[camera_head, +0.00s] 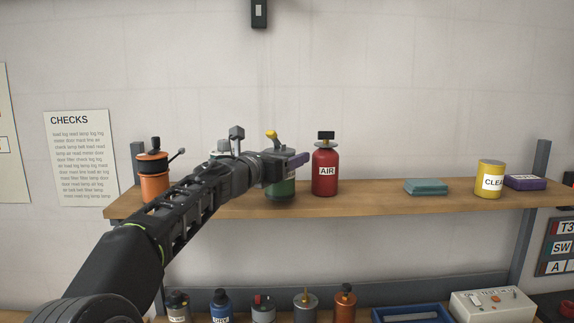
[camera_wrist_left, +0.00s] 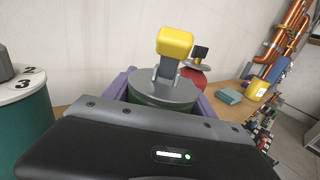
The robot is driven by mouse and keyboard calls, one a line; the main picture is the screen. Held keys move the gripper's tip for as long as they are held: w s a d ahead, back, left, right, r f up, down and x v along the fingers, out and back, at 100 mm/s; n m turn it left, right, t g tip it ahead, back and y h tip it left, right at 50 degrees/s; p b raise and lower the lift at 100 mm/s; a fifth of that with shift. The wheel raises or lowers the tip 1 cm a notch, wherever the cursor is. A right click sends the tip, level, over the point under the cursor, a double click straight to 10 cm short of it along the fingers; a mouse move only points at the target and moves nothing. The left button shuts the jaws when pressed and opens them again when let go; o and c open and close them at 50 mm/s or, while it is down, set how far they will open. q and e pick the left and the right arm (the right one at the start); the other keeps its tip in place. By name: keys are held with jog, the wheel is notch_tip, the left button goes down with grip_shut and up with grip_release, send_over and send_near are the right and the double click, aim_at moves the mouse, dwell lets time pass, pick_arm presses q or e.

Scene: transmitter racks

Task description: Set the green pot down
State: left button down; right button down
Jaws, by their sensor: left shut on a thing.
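The green pot (camera_head: 281,188) has a grey lid and a yellow-topped lever (camera_head: 271,135). It is upright at the wooden shelf (camera_head: 370,198), left of the red AIR bottle (camera_head: 325,175). My left gripper (camera_head: 288,162) is shut on it near the top, and my arm comes in from the left. In the left wrist view the grey lid (camera_wrist_left: 163,88) and yellow knob (camera_wrist_left: 175,42) stand between the purple fingers. The pot's base is low over or on the shelf; I cannot tell whether it touches. My right gripper is out of view.
An orange pot (camera_head: 153,180) stands at the shelf's left end. A teal block (camera_head: 426,187), a yellow can (camera_head: 489,180) and a purple block (camera_head: 525,182) sit to the right. A dark green drum (camera_wrist_left: 25,120) is close at left in the wrist view.

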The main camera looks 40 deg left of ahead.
pick_arm(q)
jog(key=shift+f, duration=0.75)
jog(key=shift+c, duration=1.5)
grip_release()
jog(key=shift+s, duration=0.1)
jog(key=s+b, duration=0.4)
jog(key=s, duration=0.8)
jog(key=shift+d, duration=0.15)
jog(key=shift+w, duration=0.1)
